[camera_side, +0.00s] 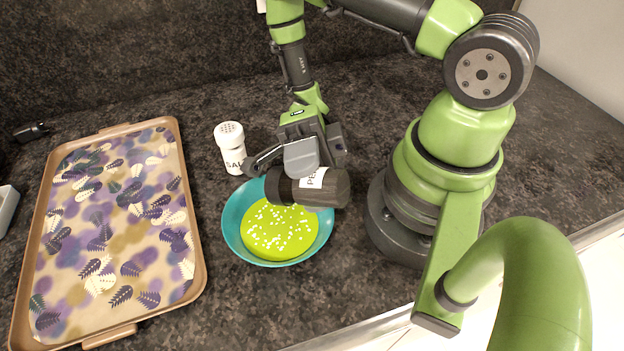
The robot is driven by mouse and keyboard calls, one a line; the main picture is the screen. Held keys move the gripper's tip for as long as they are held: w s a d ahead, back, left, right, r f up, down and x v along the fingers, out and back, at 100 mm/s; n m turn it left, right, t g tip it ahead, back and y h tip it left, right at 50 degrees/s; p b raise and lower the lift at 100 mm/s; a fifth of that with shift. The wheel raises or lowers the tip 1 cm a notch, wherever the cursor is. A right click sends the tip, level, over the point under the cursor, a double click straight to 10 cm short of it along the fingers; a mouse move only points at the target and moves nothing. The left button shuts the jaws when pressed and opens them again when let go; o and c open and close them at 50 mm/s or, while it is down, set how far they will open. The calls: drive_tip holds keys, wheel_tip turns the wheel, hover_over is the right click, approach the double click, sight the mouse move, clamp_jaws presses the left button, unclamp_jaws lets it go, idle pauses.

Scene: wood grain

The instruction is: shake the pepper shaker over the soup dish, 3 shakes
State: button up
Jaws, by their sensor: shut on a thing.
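The pepper shaker (331,191) is a dark cylinder with a white label that reads in part "PE". My gripper (291,172) is shut on it and holds it on its side, over the back part of the soup dish. The soup dish (232,229) is a teal bowl with bright green soup (272,236) and white bits on the soup's surface. The shaker hides part of the dish's back right rim. Whether any pepper is falling cannot be seen.
A white salt shaker (231,150) stands upright behind the dish, close to the left of my gripper. A large tan tray (193,235) with a leaf pattern lies at the left. Dark counter is clear in front of the dish.

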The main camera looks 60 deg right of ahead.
idle(0.4)
drive_tip(key=shift+r, duration=0.15)
drive_tip(key=shift+r, duration=2.4)
drive_tip(key=shift+f, duration=2.5)
drive_tip(key=shift+r, duration=0.1)
drive_tip(key=shift+r, duration=2.4)
